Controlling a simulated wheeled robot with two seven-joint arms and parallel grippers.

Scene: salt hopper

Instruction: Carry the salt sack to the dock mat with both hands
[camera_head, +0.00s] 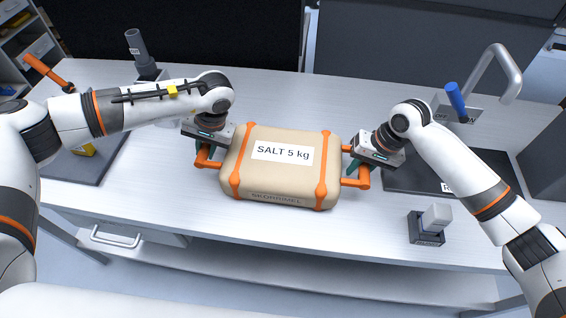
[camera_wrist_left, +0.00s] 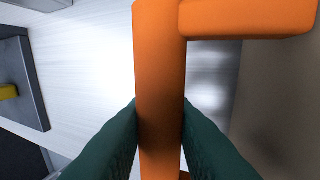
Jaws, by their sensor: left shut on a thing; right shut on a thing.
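The salt sack (camera_head: 282,175) is a tan, rounded block with orange straps, an orange handle at each end and a white "SALT 5 kg" label. It is in the middle of the head view, over the worktop. My left gripper (camera_head: 204,157) is shut on its left handle, and the left wrist view shows the green fingers on both sides of the orange bar (camera_wrist_left: 160,70). My right gripper (camera_head: 354,166) is shut on the right handle (camera_head: 361,179). A dark mat (camera_head: 418,182) lies right of the sack, partly hidden by my right arm; its label is mostly covered.
A dark mat (camera_head: 72,168) with a yellow item lies at left, also in the left wrist view (camera_wrist_left: 28,85). A small dark holder (camera_head: 427,231) with a pale block stands front right. A blue lever (camera_head: 456,97) and metal spout (camera_head: 505,70) stand back right. The worktop behind the sack is clear.

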